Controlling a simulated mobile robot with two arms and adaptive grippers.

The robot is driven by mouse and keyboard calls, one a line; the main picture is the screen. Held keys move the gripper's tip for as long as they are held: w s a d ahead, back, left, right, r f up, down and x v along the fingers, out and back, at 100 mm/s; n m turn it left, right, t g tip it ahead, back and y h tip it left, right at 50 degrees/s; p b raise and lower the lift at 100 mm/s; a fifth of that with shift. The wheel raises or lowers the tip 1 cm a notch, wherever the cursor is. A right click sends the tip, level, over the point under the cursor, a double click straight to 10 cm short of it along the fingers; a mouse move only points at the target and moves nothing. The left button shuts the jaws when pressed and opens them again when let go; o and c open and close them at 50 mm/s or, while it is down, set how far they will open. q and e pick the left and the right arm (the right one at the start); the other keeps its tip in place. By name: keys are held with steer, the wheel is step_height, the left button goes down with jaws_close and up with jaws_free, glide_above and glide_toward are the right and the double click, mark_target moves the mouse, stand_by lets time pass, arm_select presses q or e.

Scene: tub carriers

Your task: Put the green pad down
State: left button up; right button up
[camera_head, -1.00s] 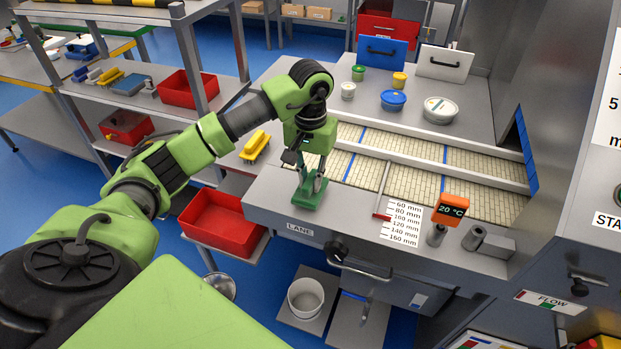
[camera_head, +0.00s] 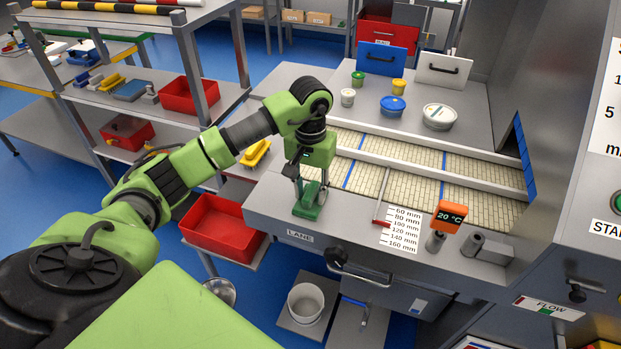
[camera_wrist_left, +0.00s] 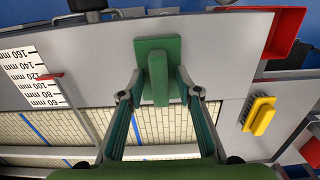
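The green pad (camera_head: 306,210) rests flat on the steel counter at its front left corner, by the LANE label. In the left wrist view the pad (camera_wrist_left: 172,46) shows a flat plate with an upright grip. My left gripper (camera_head: 311,187) is above the pad, pointing down. In the left wrist view its two fingers (camera_wrist_left: 160,94) are spread, one on each side of the grip, with a clear gap to both. It holds nothing. My right gripper is not in view.
A tiled lane (camera_head: 400,187) runs behind the pad; a printed mm scale (camera_head: 402,229) and an orange 20 °C display (camera_head: 450,216) are to its right. A yellow brush-like block (camera_head: 256,154) lies at left, above a red bin (camera_head: 221,228).

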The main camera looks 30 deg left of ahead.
mark_target(310, 190)
arm_select(q)
steer(key=shift+r+b, duration=0.3)
steer(key=shift+r, duration=0.1)
step_height(310, 190, up, 11)
steer(key=b, duration=0.2)
steer(key=shift+r, duration=0.2)
